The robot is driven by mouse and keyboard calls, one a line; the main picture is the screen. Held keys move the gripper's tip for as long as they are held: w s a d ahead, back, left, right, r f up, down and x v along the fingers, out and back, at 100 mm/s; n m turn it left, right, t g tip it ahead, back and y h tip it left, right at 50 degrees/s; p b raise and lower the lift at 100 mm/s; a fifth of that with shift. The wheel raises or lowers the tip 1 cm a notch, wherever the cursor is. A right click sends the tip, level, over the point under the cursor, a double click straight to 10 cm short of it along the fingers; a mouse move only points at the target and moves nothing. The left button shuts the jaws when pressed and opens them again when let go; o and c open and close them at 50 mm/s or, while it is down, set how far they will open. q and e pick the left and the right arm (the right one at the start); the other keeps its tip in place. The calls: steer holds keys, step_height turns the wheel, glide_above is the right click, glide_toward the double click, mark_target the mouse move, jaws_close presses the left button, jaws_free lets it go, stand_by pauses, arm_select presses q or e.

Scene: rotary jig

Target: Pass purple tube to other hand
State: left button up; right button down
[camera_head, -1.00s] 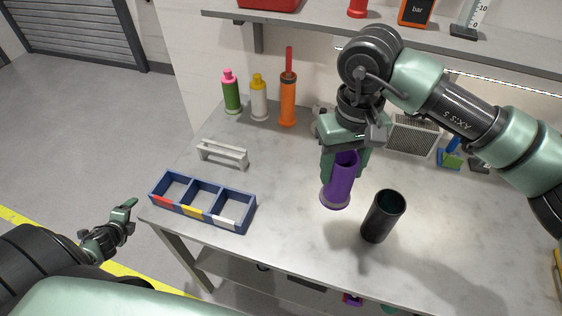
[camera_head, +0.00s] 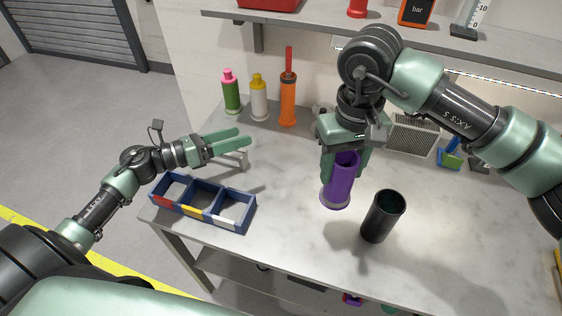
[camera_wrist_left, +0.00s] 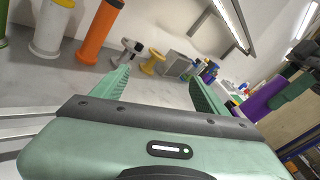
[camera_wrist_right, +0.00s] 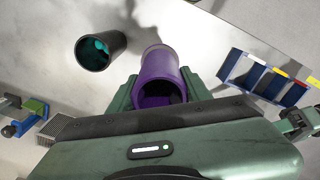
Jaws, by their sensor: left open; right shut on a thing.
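The purple tube (camera_head: 340,184) is upright in my right gripper (camera_head: 343,170), which is shut on it above the worktable. The tube has a flared lower end and an open top; it also shows between the fingers in the right wrist view (camera_wrist_right: 159,75). My left gripper (camera_head: 245,141) is open and empty, left of the tube, over the table near the grey bracket. In the left wrist view its two fingers (camera_wrist_left: 157,88) are spread, and the purple tube (camera_wrist_left: 266,97) shows at the right edge.
A black cup (camera_head: 383,216) stands right of the tube. A blue three-compartment tray (camera_head: 248,223) sits at the table's left front. Green, white and orange bottles (camera_head: 288,102) stand at the back. Clear tabletop lies between tray and tube.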

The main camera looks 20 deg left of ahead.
arm_select(q)
steer(key=s+d+r+m+g+h, duration=0.3)
steer(key=d+r+m+h, duration=0.15)
steer(key=d, duration=0.45)
steer(key=m+g+h, duration=0.2)
steer(key=m+g, duration=0.3)
steer(key=m, duration=0.3)
glide_toward(345, 170)
step_height(345, 170, down, 3)
steer(key=w+a, duration=0.2)
steer(key=shift+n, duration=0.25)
steer(key=x, duration=1.2)
steer(key=shift+s+r, duration=0.1)
steer(key=shift+s, duration=0.05)
